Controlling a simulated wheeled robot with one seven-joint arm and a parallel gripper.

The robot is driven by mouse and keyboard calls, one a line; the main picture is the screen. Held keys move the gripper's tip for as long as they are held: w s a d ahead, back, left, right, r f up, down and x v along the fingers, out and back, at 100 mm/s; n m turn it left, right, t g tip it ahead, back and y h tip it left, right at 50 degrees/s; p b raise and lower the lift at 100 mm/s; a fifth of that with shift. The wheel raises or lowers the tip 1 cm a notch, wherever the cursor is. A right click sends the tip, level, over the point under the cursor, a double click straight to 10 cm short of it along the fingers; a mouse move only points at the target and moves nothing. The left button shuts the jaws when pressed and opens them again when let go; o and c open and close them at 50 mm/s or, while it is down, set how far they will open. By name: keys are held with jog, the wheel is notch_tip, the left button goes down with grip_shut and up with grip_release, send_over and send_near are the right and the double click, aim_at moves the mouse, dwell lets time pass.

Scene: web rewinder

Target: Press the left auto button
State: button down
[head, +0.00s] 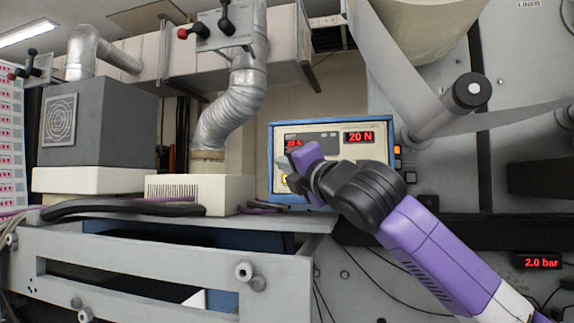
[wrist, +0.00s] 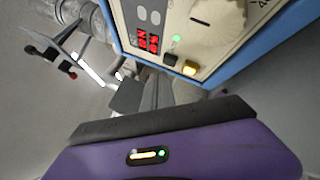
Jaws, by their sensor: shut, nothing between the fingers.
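The blue-framed control box (head: 331,127) stands at the centre of the head view, with a red display (head: 360,137) reading 20 N and a smaller red display on its left side. In the wrist view its panel shows tilted, with a lit yellow button (wrist: 190,68), a black button (wrist: 170,60) beside it, a small green light (wrist: 176,38) and a large pale knob (wrist: 217,20). I cannot read a label naming the auto button. My gripper (head: 288,162) is shut and empty in front of the panel's left part, hiding some of it. Contact with the panel cannot be judged.
A pale vented box (head: 200,193) and a grey box (head: 98,125) stand left of the control box. A silver duct (head: 232,105) comes down behind. A roller (head: 445,108) with web is at right. A metal frame (head: 140,285) is below.

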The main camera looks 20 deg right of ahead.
jog(key=shift+w+d, duration=0.1)
jog(key=shift+w, duration=0.05)
jog(key=shift+w+d+p, duration=0.15)
jog(key=shift+w+p, duration=0.05)
jog(key=shift+p, duration=0.15)
jog(key=shift+w+d, duration=0.25)
jog(key=shift+w, duration=0.05)
dwell(0.5)
jog(key=shift+a, duration=0.1)
jog(key=shift+s+a, duration=0.4)
jog(key=shift+s, duration=0.3)
jog(key=s+a, duration=0.1)
jog(key=s+a+b, duration=0.1)
jog(key=s, duration=0.1)
jog(key=s+a, duration=0.1)
jog(key=shift+s+a+b, duration=0.25)
jog(key=shift+s+b, duration=0.05)
jog(key=shift+s, duration=0.1)
dwell(0.6)
